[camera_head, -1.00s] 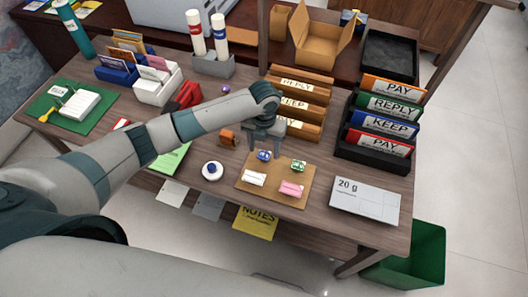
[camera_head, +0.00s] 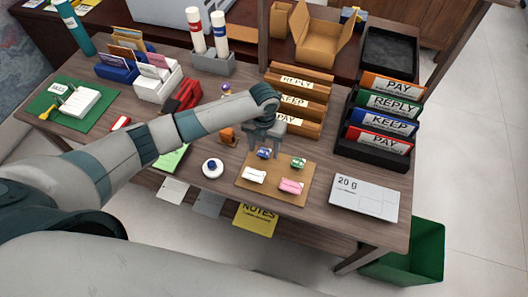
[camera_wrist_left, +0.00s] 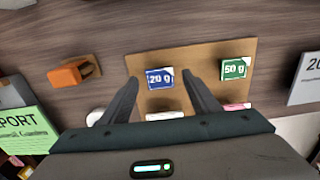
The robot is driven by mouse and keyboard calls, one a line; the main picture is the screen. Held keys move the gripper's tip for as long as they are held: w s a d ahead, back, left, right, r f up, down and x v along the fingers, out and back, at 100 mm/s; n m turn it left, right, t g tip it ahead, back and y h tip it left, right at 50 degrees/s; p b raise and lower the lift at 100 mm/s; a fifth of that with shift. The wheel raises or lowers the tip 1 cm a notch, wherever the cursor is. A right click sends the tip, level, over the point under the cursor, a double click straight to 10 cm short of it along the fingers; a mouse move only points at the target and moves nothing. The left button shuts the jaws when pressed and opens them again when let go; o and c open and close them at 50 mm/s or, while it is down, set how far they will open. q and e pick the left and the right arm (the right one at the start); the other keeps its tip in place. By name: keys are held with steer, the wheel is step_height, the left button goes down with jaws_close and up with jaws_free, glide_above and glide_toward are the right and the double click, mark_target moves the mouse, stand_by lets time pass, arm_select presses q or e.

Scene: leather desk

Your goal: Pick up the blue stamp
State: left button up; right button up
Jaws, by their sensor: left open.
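The blue stamp (camera_head: 264,152) is a small block with a blue "20 g" top, sitting at the back left of a tan board on the desk. It shows clearly in the left wrist view (camera_wrist_left: 160,78). My left gripper (camera_head: 264,146) points down over it, open and empty. In the left wrist view its two fingers (camera_wrist_left: 161,80) appear on either side of the stamp; whether they touch it or are level with it cannot be told. My right gripper is not in view.
The board (camera_head: 272,176) also holds a green "50 g" stamp (camera_head: 298,162), a white block (camera_head: 254,175) and a pink block (camera_head: 291,186). An orange block (camera_head: 227,136) and a white round item (camera_head: 212,168) lie to the left. A "20 g" card (camera_head: 364,197) lies right.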

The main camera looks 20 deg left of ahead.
mark_target(264, 152)
arm_select(q)
steer(key=shift+f, duration=0.15)
steer(key=shift+c, duration=0.7)
steer(key=c, duration=1)
steer(key=shift+o, duration=0.2)
steer(key=shift+r, duration=0.25)
step_height(264, 152, up, 4)
steer(key=shift+w+b, duration=0.1)
steer(key=shift+b, duration=1.15)
steer(key=w+d+r+b, duration=0.4)
steer(key=w+d+r, duration=0.2)
steer(key=d, duration=0.4)
steer(key=shift+r+b, duration=0.4)
steer(key=shift+r, duration=0.1)
